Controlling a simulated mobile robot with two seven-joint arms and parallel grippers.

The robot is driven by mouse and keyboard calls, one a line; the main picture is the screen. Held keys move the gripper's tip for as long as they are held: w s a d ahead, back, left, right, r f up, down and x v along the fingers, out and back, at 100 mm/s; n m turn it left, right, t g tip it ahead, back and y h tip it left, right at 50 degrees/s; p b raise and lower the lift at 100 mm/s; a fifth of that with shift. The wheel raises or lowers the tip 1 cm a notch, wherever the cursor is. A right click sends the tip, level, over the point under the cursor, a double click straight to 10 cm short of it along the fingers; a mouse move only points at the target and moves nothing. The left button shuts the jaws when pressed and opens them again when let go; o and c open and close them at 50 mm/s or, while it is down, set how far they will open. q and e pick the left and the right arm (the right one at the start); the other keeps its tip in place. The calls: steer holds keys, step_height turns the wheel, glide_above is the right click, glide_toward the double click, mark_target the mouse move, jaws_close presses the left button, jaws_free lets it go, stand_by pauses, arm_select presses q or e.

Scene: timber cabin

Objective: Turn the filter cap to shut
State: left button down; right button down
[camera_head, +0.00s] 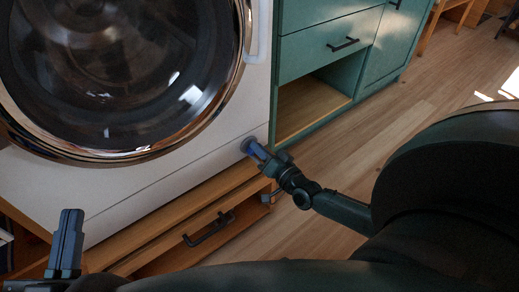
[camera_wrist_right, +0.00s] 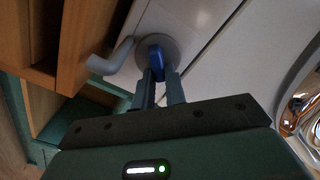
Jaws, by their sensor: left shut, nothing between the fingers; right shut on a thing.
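The filter cap is a round grey disc with a blue grip, low on the front of the white washing machine (camera_head: 185,150). In the head view its grey rim (camera_head: 246,143) shows just past my right gripper (camera_head: 259,152). In the right wrist view the blue grip (camera_wrist_right: 156,57) stands out from the disc, between the fingertips of my right gripper (camera_wrist_right: 158,72). The right gripper is shut on this grip. Part of the disc is hidden behind the fingers. My left gripper (camera_head: 69,227) is shut and empty at the lower left, apart from the machine.
A grey bent hook-like piece (camera_wrist_right: 112,60) sits beside the cap. A wooden drawer with a dark handle (camera_head: 208,229) is under the machine. A green cabinet (camera_head: 330,45) with an open compartment stands to the right. Bare wooden floor (camera_head: 425,85) lies beyond.

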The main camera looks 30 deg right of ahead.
steer(key=shift+f+m, duration=0.15)
steer(key=shift+m, duration=0.85)
steer(key=m, duration=0.1)
steer(key=m+b, duration=0.1)
steer(key=m, duration=0.1)
steer(key=shift+d+f+m, duration=0.15)
steer(key=shift+f+m, duration=0.05)
steer(key=shift+m, duration=0.1)
arm_select(q)
steer(key=shift+w+a+r+m+t+h+b, duration=0.1)
steer(key=shift+w+r+m+t+h+b, duration=0.1)
steer(key=shift+r+m+h, duration=0.35)
steer(key=shift+w+r+m+t+h+b, duration=0.1)
steer(key=shift+r+m+t+h+b, duration=0.2)
steer(key=shift+r, duration=0.4)
arm_select(e)
steer(key=shift+f+m, duration=0.15)
steer(key=shift+m, duration=1.45)
arm_select(q)
steer(key=shift+r, duration=0.2)
arm_select(e)
steer(key=shift+m, duration=0.3)
steer(key=c, duration=1.4)
jaws_free()
steer(key=shift+c, duration=0.2)
steer(key=shift+s, duration=0.1)
